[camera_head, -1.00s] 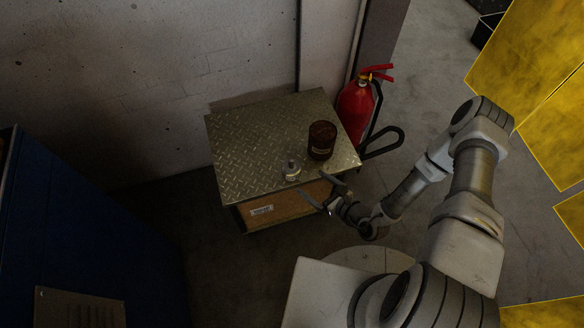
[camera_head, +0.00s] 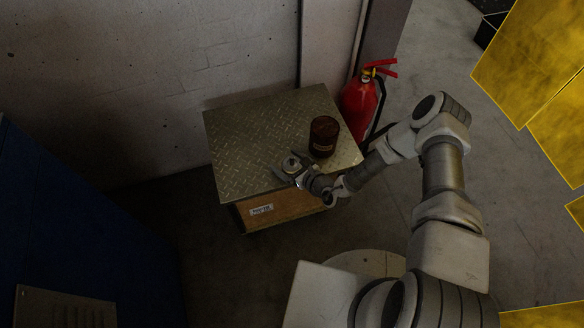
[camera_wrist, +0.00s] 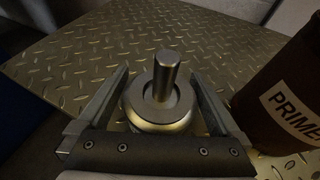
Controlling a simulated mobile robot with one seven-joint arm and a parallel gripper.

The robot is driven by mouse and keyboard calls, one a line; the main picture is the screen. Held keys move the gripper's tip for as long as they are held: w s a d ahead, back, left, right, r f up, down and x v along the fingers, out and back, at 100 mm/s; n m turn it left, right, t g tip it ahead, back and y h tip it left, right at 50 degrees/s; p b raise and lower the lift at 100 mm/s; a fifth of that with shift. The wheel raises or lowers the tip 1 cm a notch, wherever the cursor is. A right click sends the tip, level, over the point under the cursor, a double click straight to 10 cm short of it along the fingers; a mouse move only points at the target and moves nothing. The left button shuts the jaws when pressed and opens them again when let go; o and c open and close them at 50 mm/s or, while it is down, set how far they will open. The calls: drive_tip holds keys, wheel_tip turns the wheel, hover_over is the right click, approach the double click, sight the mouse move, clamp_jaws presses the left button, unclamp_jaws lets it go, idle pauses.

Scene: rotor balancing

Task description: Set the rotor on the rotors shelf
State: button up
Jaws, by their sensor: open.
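The rotor (camera_head: 291,164), a round metal disc with an upright shaft, stands on a diamond-plate top near its front edge. In the wrist view the rotor (camera_wrist: 163,98) sits upright between the two fingers of my gripper (camera_head: 289,170). My gripper (camera_wrist: 162,95) is open, with a finger on each side of the rotor; I cannot tell if either finger touches it. The box under the plate top bears a white label (camera_head: 262,210) that is too small to read. I cannot make out which thing is the rotors shelf.
A dark brown can (camera_head: 323,137), labelled "PRIME..." in the wrist view (camera_wrist: 288,95), stands close right of my gripper. A red fire extinguisher (camera_head: 358,103) stands behind right. A blue cabinet (camera_head: 75,220) is at left. The plate top's left and back (camera_head: 245,135) are clear.

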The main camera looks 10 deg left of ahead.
drive_tip(key=shift+w+a, duration=0.1)
drive_tip(key=shift+c, duration=0.2)
clamp_jaws()
